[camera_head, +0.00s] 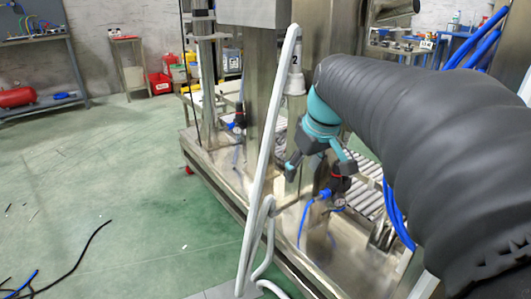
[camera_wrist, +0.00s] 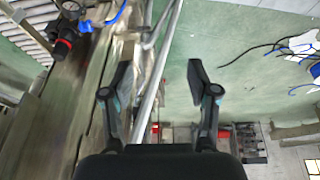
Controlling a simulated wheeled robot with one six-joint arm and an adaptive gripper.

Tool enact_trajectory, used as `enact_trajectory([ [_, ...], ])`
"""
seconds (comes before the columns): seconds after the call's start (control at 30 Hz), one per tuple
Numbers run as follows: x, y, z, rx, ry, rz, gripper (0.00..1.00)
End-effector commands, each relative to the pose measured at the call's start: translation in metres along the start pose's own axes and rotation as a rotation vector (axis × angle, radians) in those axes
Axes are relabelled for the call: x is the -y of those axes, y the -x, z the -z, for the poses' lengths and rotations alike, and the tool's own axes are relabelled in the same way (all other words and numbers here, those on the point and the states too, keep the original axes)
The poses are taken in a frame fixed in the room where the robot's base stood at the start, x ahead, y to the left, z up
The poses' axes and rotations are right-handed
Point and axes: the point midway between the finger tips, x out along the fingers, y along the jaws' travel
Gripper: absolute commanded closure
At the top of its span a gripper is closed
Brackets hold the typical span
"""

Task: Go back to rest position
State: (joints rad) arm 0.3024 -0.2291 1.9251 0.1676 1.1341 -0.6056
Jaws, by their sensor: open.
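My gripper (camera_head: 321,166) hangs at the end of my dark sleeved arm in the head view, in front of the steel machine (camera_head: 258,100). In the wrist view my gripper (camera_wrist: 156,82) shows two dark fingers spread wide apart. Nothing is between the finger pads. In the wrist view pale tubes (camera_wrist: 155,85) pass behind the gap between the fingers; I cannot tell how far behind.
A black and red valve (camera_head: 340,180) with a blue hose (camera_head: 302,222) sits on the machine just below the gripper. A roller conveyor (camera_head: 370,190) lies behind it. Loose dark cable (camera_head: 80,262) lies on the green floor at left. Much of the floor there is clear.

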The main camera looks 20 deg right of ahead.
Motion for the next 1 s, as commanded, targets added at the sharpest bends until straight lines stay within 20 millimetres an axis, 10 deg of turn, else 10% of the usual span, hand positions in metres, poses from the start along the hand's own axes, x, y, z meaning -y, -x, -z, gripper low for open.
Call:
enact_trajectory([
  [0.57,-0.002,-0.002,0.0,-0.01,-0.097,-0.015,0.4],
  [1.0,0.049,-0.042,-0.085,-0.009,-0.382,-0.084,0.4],
])
